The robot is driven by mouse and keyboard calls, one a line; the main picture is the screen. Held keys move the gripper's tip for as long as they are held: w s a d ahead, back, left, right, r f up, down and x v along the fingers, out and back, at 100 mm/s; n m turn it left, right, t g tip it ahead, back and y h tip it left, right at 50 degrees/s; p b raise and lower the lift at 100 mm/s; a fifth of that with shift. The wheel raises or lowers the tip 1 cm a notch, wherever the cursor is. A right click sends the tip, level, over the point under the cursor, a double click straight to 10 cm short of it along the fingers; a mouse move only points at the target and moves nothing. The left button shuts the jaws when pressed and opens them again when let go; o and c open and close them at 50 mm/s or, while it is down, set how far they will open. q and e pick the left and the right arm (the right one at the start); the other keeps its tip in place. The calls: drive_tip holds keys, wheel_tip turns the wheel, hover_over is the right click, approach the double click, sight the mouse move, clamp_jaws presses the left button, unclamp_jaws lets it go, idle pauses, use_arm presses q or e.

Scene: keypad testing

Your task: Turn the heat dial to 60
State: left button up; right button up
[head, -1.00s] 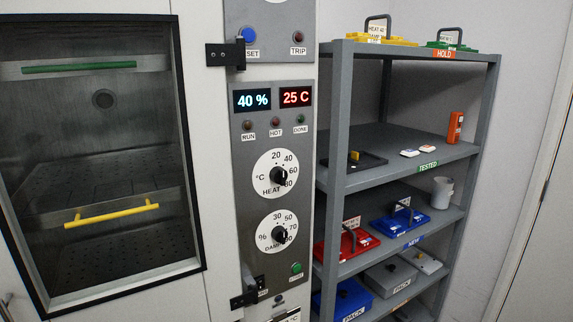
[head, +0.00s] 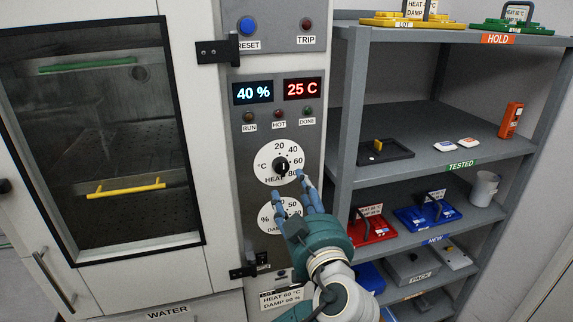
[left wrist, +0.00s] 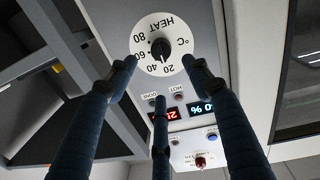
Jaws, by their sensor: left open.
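The heat dial (head: 262,168) is a white disc with a black knob (head: 281,165) on the grey control panel. It is marked 20, 40, 60 and 80. In the left wrist view the dial (left wrist: 180,40) appears upside down, and its knob's pointer seems to be near the 20; the exact angle is hard to read. My left gripper (head: 289,192) is open and empty, with blue fingers spread just in front of and below the heat dial. In the wrist view its fingertips flank the dial, apart from the knob. My right gripper is out of view.
The damp dial (head: 265,217) is just below, partly hidden by my fingers. Displays read 40 % (head: 252,92) and 25 C (head: 302,89). A card (head: 280,298) reads HEAT 60 °C. A shelf rack (head: 350,100) stands close on the right; the chamber door (head: 187,150) is left.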

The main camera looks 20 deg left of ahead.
sight(283, 171)
use_arm(q)
drive_tip(key=p+x, duration=0.4)
drive_tip(key=x, duration=0.5)
drive_tip(key=shift+s+a, duration=0.1)
drive_tip(key=shift+a, duration=0.1)
drive_tip(key=shift+w+a, duration=0.3)
drive_tip(key=shift+w, duration=0.2)
drive_tip(key=shift+f, duration=0.15)
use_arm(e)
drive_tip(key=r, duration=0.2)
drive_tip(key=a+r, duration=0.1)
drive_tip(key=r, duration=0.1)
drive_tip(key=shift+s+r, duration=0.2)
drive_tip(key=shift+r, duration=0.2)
